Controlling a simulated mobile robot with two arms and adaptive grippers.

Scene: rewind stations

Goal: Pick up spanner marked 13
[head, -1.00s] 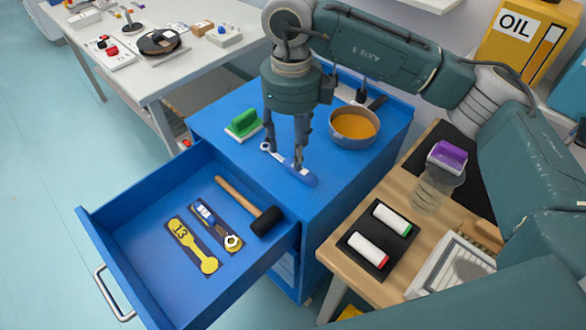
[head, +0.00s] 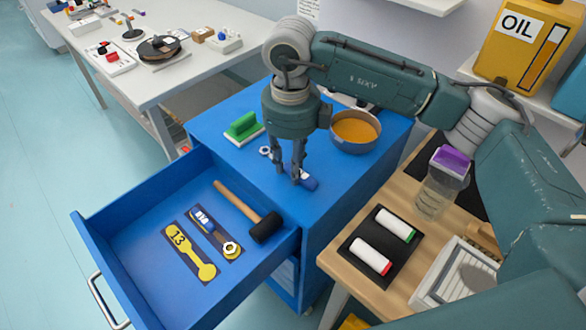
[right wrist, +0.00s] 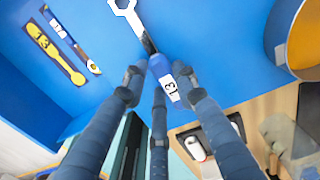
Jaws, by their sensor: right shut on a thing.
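The spanner marked 13 lies along the blue cabinet top, its ring end (head: 265,151) and blue handle (head: 309,183) showing on either side of my fingers. I cannot tell whether the spanner touches the top. My left gripper is not in view.
The open blue drawer (head: 125,228) has a bare yellow outline marked 13 (head: 188,252), another spanner (head: 212,232) on its outline and a hammer (head: 250,212). A wooden bench (head: 343,262) stands right.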

